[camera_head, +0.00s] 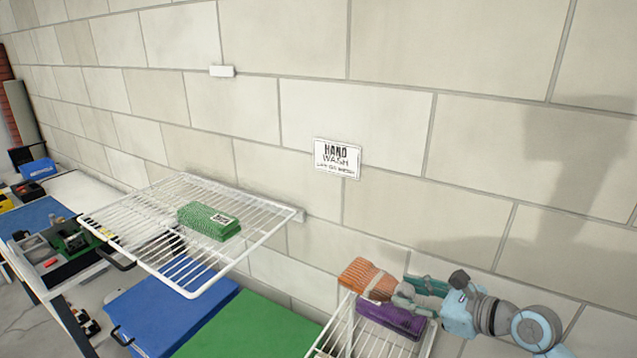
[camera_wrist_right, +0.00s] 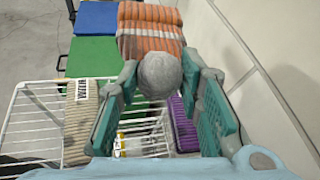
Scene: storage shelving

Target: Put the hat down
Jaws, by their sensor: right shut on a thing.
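The hat is an orange striped knit hat (camera_head: 368,277) with a grey pom-pom. In the right wrist view the hat (camera_wrist_right: 150,30) extends beyond the fingertips, and its grey pom-pom (camera_wrist_right: 159,75) sits between the fingers. My right gripper (camera_head: 408,292) is shut on the hat at the pom-pom; it also shows in the right wrist view (camera_wrist_right: 168,76). In the head view the hat is at the upper left of a white wire shelf (camera_head: 346,325) by the wall. I cannot tell whether it touches the shelf. My left gripper is not in view.
A purple folded item (camera_head: 392,318) lies on the near wire shelf. A green folded item (camera_head: 209,221) with a label lies on another white wire shelf (camera_head: 130,226); bare wire surrounds it. Blue (camera_head: 170,308) and green (camera_head: 245,330) surfaces are below. The block wall (camera_head: 480,180) stands close behind.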

